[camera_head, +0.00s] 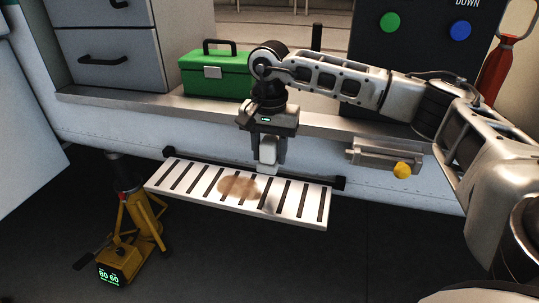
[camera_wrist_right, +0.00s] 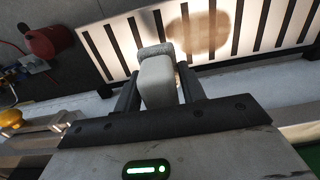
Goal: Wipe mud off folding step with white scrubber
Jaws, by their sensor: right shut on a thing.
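The folding step (camera_head: 299,203) is a white panel with dark slots, folded out from the hull side in the head view. A brown mud patch (camera_head: 237,187) lies left of its middle; it also shows in the right wrist view (camera_wrist_right: 203,35). My right gripper (camera_head: 267,160) points down at the step's back edge, right of the mud. It is shut on the white scrubber (camera_head: 268,152), which also shows between the fingers in the right wrist view (camera_wrist_right: 157,80). The scrubber's lower end is over or on the step; I cannot tell if it touches. My left gripper is not in view.
A green toolbox (camera_head: 215,77) stands on the ledge behind, beside grey drawers (camera_head: 107,53). A yellow jack (camera_head: 130,240) stands on the floor at left. A latch with a yellow knob (camera_head: 402,170) is right of the step. Floor in front is clear.

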